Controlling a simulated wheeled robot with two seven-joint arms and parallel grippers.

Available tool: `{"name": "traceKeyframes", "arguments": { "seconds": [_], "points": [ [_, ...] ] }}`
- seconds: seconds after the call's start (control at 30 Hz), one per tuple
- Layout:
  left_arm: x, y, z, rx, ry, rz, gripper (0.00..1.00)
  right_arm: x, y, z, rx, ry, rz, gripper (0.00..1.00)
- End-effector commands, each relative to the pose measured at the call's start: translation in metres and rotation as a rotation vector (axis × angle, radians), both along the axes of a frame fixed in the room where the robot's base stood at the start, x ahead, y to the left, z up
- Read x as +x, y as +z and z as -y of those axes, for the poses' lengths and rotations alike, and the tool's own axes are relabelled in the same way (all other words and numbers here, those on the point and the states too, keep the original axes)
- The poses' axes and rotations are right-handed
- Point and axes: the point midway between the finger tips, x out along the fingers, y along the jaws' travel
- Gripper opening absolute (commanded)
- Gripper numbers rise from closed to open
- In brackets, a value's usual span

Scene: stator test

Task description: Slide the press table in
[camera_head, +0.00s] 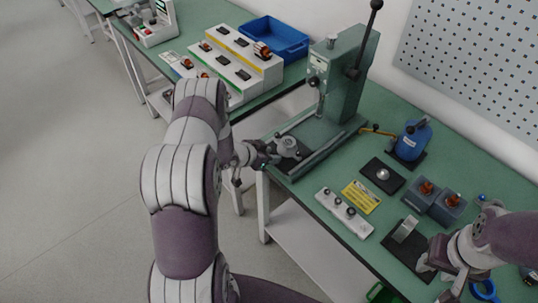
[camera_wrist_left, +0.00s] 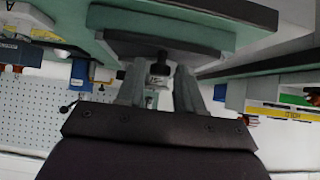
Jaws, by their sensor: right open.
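The green arbor press (camera_head: 338,88) stands at the back of the right workbench. Its press table (camera_head: 290,148), a dark plate with a round grey part on it, sits at the bench's left end on the press base. My left gripper (camera_head: 266,158) is at the left edge of the press table. In the left wrist view its fingers (camera_wrist_left: 160,84) stand apart on either side of a small dark knob (camera_wrist_left: 160,58) under the table's edge. Gaps show beside the knob. My right gripper (camera_head: 452,281) is open, low over the bench's front right, partly hidden by its arm.
On the bench are a white block with knobs (camera_head: 344,212), a yellow label card (camera_head: 361,196), a black pad (camera_head: 383,175), a blue device (camera_head: 411,140) and a grey metal block (camera_head: 404,229). A blue bin (camera_head: 272,36) stands behind on another bench. The aisle at left is clear.

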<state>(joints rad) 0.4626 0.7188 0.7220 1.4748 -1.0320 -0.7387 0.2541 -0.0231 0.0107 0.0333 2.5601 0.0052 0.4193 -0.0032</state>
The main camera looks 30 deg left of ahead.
Motion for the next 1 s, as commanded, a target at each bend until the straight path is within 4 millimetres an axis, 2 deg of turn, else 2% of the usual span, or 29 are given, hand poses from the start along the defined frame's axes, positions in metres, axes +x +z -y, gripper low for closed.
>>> {"name": "traceKeyframes", "arguments": {
  "seconds": [0.03,0.07,0.1,0.47,1.0],
  "points": [
    [0.0,0.0,0.0,0.0,0.0,0.0,0.21,0.0,0.0,0.0,0.0,0.0,0.0,0.43],
    [0.0,0.0,0.0,0.0,0.0,0.0,0.11,0.0,0.0,0.0,0.0,0.0,0.0,0.43],
    [0.0,0.0,0.0,0.0,0.0,0.0,0.1,0.0,0.0,0.0,0.0,0.0,0.0,0.43],
    [0.002,0.0,0.001,0.001,-0.001,0.0,0.11,0.0,-0.001,0.0,0.0,0.0,0.0,0.43],
    [0.055,0.0,0.023,0.001,-0.001,0.002,0.11,0.0,-0.01,0.0,0.0,0.0,0.0,0.43]
  ]
}}
